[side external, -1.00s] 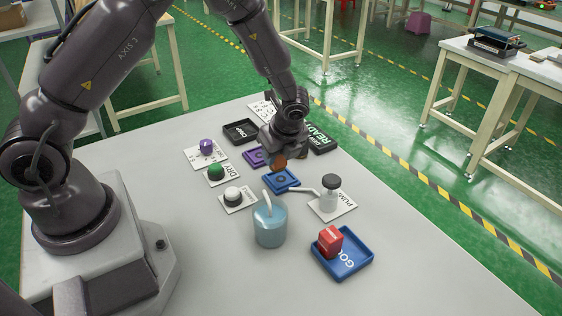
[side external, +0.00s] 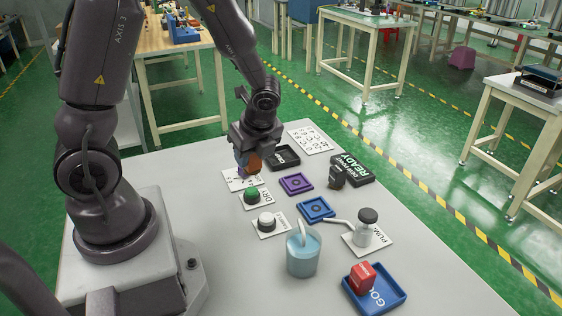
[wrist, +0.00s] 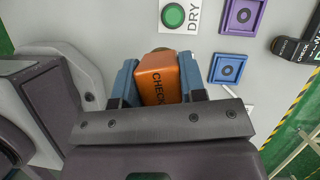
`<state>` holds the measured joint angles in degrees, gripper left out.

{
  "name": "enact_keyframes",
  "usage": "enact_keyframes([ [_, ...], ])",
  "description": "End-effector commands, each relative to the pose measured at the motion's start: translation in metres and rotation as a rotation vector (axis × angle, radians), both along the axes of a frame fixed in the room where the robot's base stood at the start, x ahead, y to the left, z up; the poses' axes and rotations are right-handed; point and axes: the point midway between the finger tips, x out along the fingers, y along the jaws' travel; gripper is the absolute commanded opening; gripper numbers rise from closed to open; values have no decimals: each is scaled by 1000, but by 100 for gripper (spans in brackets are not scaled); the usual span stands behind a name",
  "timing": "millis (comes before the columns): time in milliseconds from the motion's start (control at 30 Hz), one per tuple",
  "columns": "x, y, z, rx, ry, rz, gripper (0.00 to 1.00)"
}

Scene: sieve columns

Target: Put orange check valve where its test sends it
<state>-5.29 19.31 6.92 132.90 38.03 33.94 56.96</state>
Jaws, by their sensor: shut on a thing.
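The orange check valve (wrist: 158,80), lettered CHECK, is between the two blue fingers of my gripper (wrist: 160,82) in the wrist view. My gripper is shut on it. In the side view my gripper (side external: 252,160) holds the valve (side external: 254,162) above the card with the purple knob (side external: 243,171), which it partly hides. The green button (side external: 251,195) on the DRY card is just in front of it. The purple pad (side external: 296,184) and blue pad (side external: 316,209) lie to the right, both empty.
A white button (side external: 266,219), pump bottle (side external: 367,225), light-blue jug (side external: 303,256) and blue tray (side external: 388,297) with a red block (side external: 361,277) stand nearer. The front-left tabletop is bare.

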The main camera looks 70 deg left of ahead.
Motion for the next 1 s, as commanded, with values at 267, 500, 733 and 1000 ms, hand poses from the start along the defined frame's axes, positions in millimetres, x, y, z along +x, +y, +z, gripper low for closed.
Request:
enact_keyframes([
  [267,11,81,-1,-2,-12,-53,8],
  [500,31,88,0,2,-2,-204,8],
  [733,71,116,-24,2,1,-209,8],
  [1000,116,148,-65,0,3,-209,8],
])
